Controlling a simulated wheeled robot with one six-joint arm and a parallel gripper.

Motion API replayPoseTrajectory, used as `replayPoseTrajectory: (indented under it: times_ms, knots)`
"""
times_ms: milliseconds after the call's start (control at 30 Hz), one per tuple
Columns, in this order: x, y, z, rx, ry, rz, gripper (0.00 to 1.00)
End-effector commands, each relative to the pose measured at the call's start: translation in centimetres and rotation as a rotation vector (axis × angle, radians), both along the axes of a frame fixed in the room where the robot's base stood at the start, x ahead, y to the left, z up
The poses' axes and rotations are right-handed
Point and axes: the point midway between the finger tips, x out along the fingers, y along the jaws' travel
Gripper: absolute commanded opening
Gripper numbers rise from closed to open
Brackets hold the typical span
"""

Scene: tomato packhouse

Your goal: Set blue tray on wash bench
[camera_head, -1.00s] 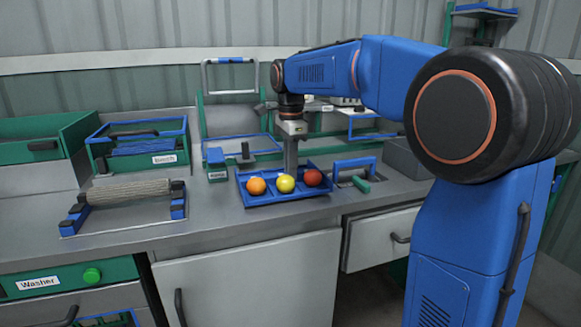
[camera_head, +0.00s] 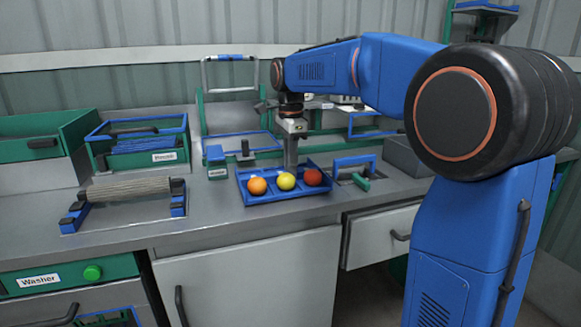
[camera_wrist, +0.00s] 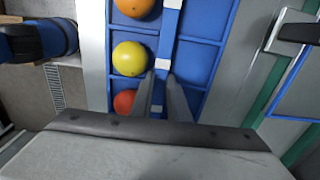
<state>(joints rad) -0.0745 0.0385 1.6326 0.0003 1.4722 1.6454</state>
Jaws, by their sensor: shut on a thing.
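The blue tray (camera_head: 246,198) is at the front of the grey wash bench (camera_head: 225,224), with an orange fruit (camera_head: 257,186), a yellow one (camera_head: 286,181) and a red one (camera_head: 313,177) in its front row of compartments. The tray also shows in the wrist view (camera_wrist: 199,52), where its back compartments look empty. My gripper (camera_wrist: 160,100) points down and is shut on the tray's middle divider. In the head view my gripper (camera_head: 291,160) hides part of the tray's back. Whether the tray's underside touches the bench, I cannot tell.
A roller on blue stands (camera_head: 130,190) lies to the left. A green box with a blue rim (camera_head: 140,150) stands behind it. A small blue-green device (camera_head: 216,160) sits just left of the tray, and a blue frame with a green handle (camera_head: 355,170) just right. The front bench strip is clear.

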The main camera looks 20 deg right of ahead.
Motion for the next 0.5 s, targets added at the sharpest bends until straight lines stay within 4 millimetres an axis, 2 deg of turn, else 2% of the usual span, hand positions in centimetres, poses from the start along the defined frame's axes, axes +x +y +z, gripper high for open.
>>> replayPoseTrajectory:
  times_ms: [500]
  knots:
    - [-0.02,0.00,-0.63,0.000,0.001,0.000,0.00]
